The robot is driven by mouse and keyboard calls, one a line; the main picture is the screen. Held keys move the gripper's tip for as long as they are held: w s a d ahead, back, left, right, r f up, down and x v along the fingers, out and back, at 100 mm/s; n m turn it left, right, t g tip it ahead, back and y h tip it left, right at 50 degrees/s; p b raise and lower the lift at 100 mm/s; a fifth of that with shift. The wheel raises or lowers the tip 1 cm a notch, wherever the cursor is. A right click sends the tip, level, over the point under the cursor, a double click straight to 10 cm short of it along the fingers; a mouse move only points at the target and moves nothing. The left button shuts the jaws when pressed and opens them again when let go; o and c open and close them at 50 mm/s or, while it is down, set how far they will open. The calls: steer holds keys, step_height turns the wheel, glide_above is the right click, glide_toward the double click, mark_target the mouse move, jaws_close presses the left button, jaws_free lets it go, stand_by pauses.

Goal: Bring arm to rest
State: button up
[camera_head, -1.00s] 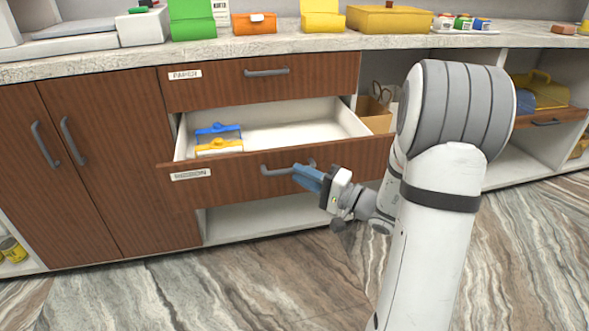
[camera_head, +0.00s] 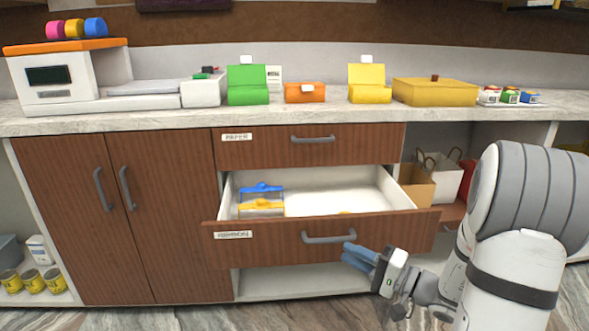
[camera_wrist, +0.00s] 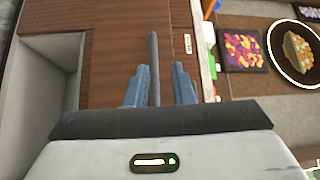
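My gripper (camera_head: 346,253) hangs in front of the lower drawer, just below and right of its bar handle (camera_head: 328,238). In the wrist view, my gripper (camera_wrist: 160,85) has its two blue fingers apart, with nothing held between them. A dark bar (camera_wrist: 154,60) lines up between the fingers, but I cannot tell how far beyond the tips it is. The lower drawer (camera_head: 280,250), labelled RIBBON, stands pulled out. Inside are a blue-topped and a yellow-topped item (camera_head: 262,203), and a small yellow thing mostly hidden by the drawer front.
The upper drawer (camera_head: 270,150), labelled PAPER, is shut. Boxes in green (camera_head: 248,88), orange and yellow stand on the counter (camera_head: 300,114). Paper bags (camera_head: 415,185) fill the right shelf. Cans (camera_head: 32,282) stand at lower left. Floor shows below the cabinets.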

steer(key=s+a+r+n+g+h+p, duration=0.25)
steer(key=s+a+r+g+p, duration=0.35)
steer(key=r+p, duration=0.3)
steer(key=s+a+r+n+g+h+p, duration=0.25)
steer(key=s+a+r+g+p, duration=0.3)
steer(key=s+r+p, duration=0.3)
steer(key=s+d+r+h+p, duration=0.1)
steer(key=d+r+h+p, duration=0.1)
steer(key=r+p, duration=0.3)
steer(key=s+d+r+n+t+h+p, duration=0.1)
steer(key=d+r+h+p, duration=0.2)
steer(key=r+p, duration=0.3)
steer(key=s+d+r+t+h+p, duration=0.1)
steer(key=s+d+r+h+p, duration=0.1)
steer(key=r, duration=0.5)
steer(key=d+h+p, duration=0.1)
steer(key=h+p, duration=0.1)
steer(key=p, duration=0.1)
steer(key=shift+n+h+p, duration=0.3)
steer(key=shift+h+p, duration=0.05)
steer(key=shift+h, duration=0.05)
